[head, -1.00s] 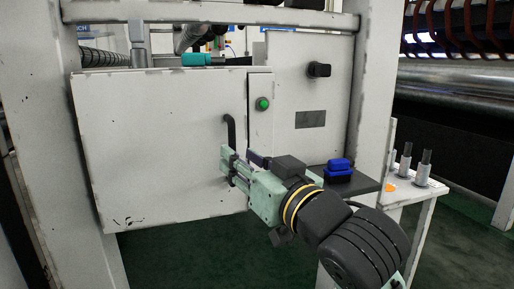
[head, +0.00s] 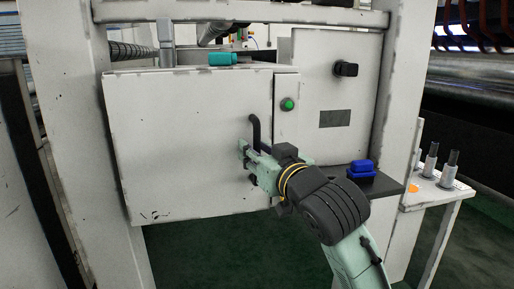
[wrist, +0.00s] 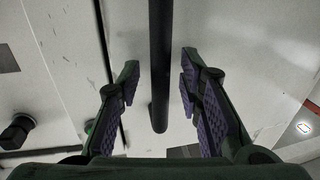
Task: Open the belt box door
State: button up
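The belt box door (head: 180,150) is a large pale panel in the head view, and it looks shut against its frame. Its black bar handle (head: 255,130) stands upright near the door's right edge. My gripper (head: 249,154) is at the handle's lower half and covers part of it. In the wrist view the handle (wrist: 160,60) runs down between the two spread fingers of my gripper (wrist: 160,78). Both purple-padded fingers stand apart from the bar, with a gap on each side. The gripper is open.
A green button (head: 287,104) sits on the frame right of the door. A black knob (head: 345,69) is on the panel farther right. A blue object (head: 361,167) sits on a dark ledge beside my arm. A teal object (head: 222,59) lies above the door.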

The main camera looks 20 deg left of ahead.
grip_shut()
dwell(0.5)
dwell(0.4)
